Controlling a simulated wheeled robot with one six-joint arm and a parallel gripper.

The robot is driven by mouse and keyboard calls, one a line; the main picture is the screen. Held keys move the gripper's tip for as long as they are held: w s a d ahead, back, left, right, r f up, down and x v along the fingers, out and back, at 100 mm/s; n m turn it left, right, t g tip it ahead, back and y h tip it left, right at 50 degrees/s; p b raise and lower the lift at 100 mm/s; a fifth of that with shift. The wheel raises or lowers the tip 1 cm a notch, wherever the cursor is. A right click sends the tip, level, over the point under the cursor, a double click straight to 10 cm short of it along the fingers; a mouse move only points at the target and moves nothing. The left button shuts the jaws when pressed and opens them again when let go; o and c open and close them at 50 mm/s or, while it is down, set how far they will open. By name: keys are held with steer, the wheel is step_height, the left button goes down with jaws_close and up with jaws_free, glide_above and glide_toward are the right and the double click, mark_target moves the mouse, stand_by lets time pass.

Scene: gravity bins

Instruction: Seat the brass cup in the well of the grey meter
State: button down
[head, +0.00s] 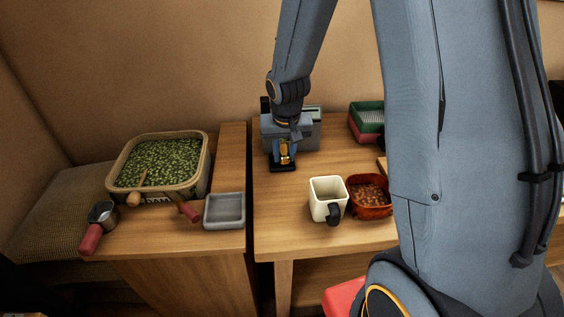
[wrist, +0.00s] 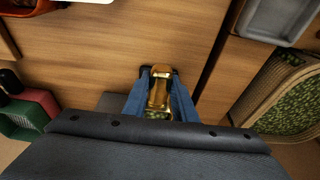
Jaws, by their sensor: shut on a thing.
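The brass cup (head: 285,147) is held between the blue fingers of my gripper (head: 284,156), and in the wrist view the cup (wrist: 158,95) sits between both fingers. Greenish specks show at the cup's lower end in the wrist view. The grey meter (head: 307,133) stands against the back of the right table, partly hidden behind my wrist. A black part (head: 283,167) lies at the foot of the meter, right below my gripper. I cannot make out the well, nor whether the cup touches it.
A white mug (head: 327,188) and a red-brown bowl of beans (head: 389,208) stand in front on the right table. Green and red trays (head: 362,139) are behind. Left of the gap are a basket of green pellets (head: 199,178), a grey tray (head: 225,228) and a red-handled scoop (head: 90,239).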

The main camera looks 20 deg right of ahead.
steer(key=shift+f, duration=0.15)
steer(key=shift+f+b, duration=1.3)
steer(key=shift+f, duration=0.2)
steer(key=shift+f+b, duration=0.7)
steer(key=shift+f, duration=0.1)
stand_by(0.6)
steer(key=c, duration=1.4)
jaws_free()
steer(key=shift+o, duration=0.2)
steer(key=shift+b+v, duration=0.45)
steer(key=shift+v, duration=3.45)
